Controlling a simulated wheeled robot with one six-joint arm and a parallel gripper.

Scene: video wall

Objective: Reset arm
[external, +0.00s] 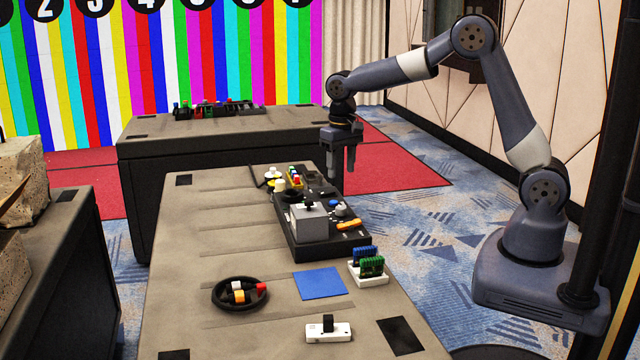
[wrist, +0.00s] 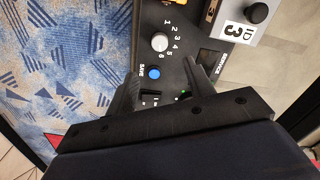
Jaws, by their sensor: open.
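My gripper (external: 341,160) hangs from the raised arm, fingers pointing down, above the far right end of the black control console (external: 335,245). Its two fingers are apart with nothing between them. In the wrist view, my gripper (wrist: 160,85) shows its fingers spread over the console (wrist: 148,20). A white knob (wrist: 159,42) with numbers beside it and a blue button (wrist: 153,73) lie beyond the fingertips. A grey box (wrist: 245,25) marked "ID 3" with a black knob is at the upper right. It also stands on the console in the external view (external: 309,225).
On the front table (external: 230,220) are a round black tray (external: 215,298) with small blocks, a blue mat (external: 320,284), a white holder (external: 369,278) with green and blue boards, and a white switch block (external: 328,332). A back table (external: 200,135) and a left table with stones stand nearby.

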